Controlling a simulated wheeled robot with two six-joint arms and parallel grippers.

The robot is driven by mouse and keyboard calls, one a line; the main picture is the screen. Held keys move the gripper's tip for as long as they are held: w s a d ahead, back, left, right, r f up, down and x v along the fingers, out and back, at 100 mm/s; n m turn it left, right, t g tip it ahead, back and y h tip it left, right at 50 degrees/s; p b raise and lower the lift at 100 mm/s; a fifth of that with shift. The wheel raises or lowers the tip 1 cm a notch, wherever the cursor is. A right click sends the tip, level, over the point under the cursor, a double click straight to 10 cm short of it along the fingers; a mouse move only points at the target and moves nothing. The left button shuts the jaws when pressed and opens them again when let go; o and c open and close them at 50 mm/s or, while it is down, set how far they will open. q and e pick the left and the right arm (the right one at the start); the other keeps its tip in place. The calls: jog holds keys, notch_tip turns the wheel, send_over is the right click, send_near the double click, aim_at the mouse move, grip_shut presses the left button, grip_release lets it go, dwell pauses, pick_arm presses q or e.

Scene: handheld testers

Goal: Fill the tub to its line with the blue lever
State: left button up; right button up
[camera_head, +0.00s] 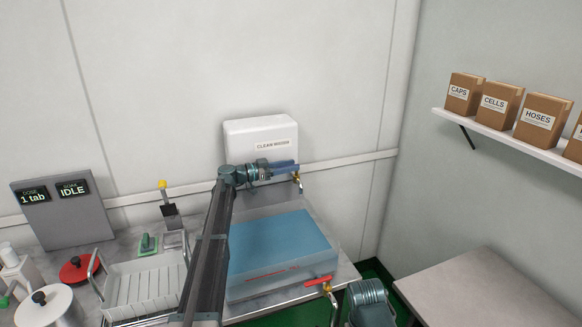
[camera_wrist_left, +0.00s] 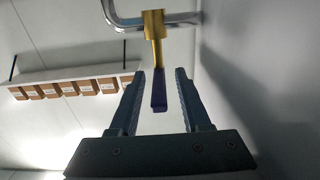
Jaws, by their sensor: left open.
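The clear tub (camera_head: 290,291) stands on the bench with blue water (camera_head: 275,243) in it. A thin red line (camera_head: 272,273) marks its near wall; the water's surface looks close to it, but I cannot tell exactly how close. My left gripper (camera_head: 285,166) is at the brass tap (camera_head: 297,180) above the tub's far right side. In the left wrist view, my left gripper (camera_wrist_left: 159,95) is open, with the dark blue lever (camera_wrist_left: 159,92) between its fingers and a gap on both sides. The head view hides the blue lever behind the gripper.
A red lever (camera_head: 319,281) sits on a tap at the tub's near right corner. A white tank (camera_head: 261,134) hangs on the wall behind.

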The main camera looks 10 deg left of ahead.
pick_arm(q)
jog(key=shift+w+d, duration=0.2)
jog(key=shift+d, duration=0.1)
grip_shut()
dwell(1.4)
